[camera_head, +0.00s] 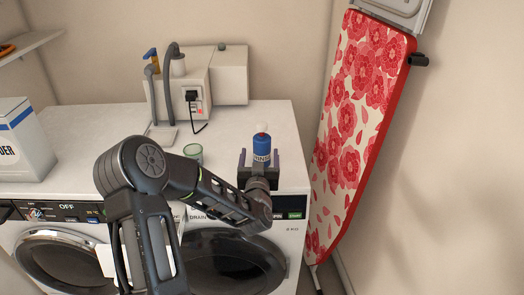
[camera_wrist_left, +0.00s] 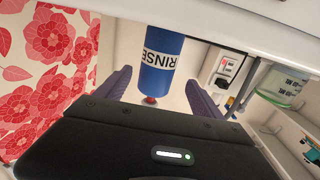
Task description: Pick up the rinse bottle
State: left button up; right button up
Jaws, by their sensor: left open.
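My left gripper (camera_head: 260,160) is open, with one finger on each side of the bottle. In the left wrist view the bottle (camera_wrist_left: 160,62) appears upside down between the two purple-grey fingers (camera_wrist_left: 161,90), with a visible gap on both sides. My right gripper is in neither view.
A green-rimmed jar (camera_head: 193,153) stands left of the bottle. A white apparatus with hoses (camera_head: 225,75) is at the back. A white powder box (camera_head: 22,140) stands at the left. A flowered ironing board (camera_head: 355,110) leans at the right. The worktop (camera_head: 90,125) has free room.

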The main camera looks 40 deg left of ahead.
aim_at(262, 123)
pick_arm(q)
jog(key=shift+d+p+x, duration=0.2)
jog(key=shift+p+x, duration=0.5)
jog(key=shift+x, duration=1.95)
jog(key=shift+w, duration=0.15)
jog(key=c, duration=1.6)
jog(key=shift+r, duration=0.15)
jog(key=shift+r+b, duration=0.3)
jog(key=shift+r, duration=4.55)
